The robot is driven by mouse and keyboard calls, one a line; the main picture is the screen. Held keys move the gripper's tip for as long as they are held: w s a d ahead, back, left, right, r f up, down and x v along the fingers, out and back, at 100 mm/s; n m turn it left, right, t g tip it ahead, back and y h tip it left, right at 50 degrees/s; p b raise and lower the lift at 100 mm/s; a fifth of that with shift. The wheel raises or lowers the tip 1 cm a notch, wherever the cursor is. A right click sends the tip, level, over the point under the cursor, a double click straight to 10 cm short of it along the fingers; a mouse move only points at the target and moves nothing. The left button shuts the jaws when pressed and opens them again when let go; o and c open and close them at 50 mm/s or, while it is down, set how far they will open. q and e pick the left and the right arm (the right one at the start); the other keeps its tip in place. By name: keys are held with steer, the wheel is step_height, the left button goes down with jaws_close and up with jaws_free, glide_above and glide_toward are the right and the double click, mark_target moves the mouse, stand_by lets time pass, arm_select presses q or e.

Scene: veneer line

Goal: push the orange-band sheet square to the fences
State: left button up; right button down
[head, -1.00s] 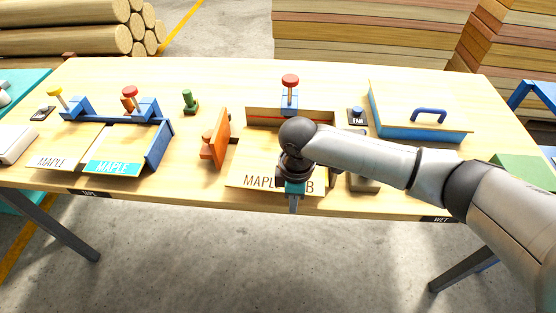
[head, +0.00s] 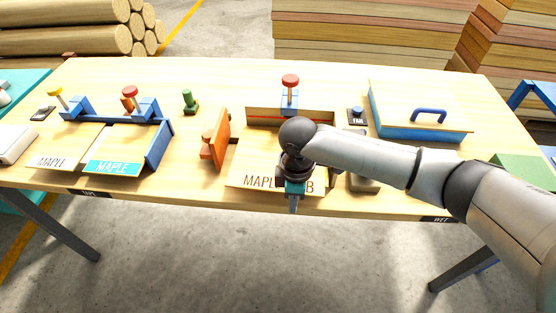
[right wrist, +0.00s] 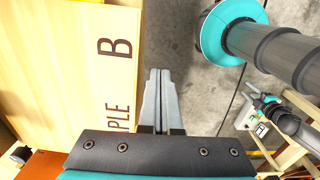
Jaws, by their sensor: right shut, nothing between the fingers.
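A pale sheet lettered MAPLE B (head: 262,170) lies at the middle front of the bench; I see no orange band on it. Its far side is near a low back fence with a red line (head: 252,119); any gap is hard to judge. An orange angled fence (head: 221,135) stands to its left. My right gripper (head: 293,205) is shut and empty at the sheet's front edge, and my arm hides part of the sheet. In the right wrist view the closed fingers (right wrist: 159,80) lie just beside the lettered edge; contact cannot be told. My left gripper is not in view.
A red-knobbed clamp (head: 290,92) stands behind the sheet. A FAN button (head: 357,116) and a blue box with a wooden lid (head: 410,108) are to the right. At left, a teal-banded MAPLE sheet (head: 125,145) lies by a blue fence (head: 160,145). A green knob (head: 190,102) stands between.

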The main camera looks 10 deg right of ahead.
steer(key=shift+w+d+b, duration=0.2)
steer(key=shift+w+b, duration=0.05)
steer(key=shift+w, duration=0.45)
steer(key=shift+w+d+b, duration=0.2)
steer(key=shift+w, duration=0.5)
steer(key=shift+w+d+b, duration=0.2)
steer(key=shift+w+b, duration=0.05)
steer(key=shift+w, duration=0.45)
steer(key=shift+s+a+r+p, duration=0.1)
steer(key=shift+s+p, duration=0.45)
steer(key=shift+p, duration=0.2)
steer(key=shift+s+a+p, duration=0.2)
steer(key=shift+s+p, duration=0.4)
steer(key=shift+s, duration=0.1)
step_height(320, 180, up, 7)
steer(key=p, duration=0.8)
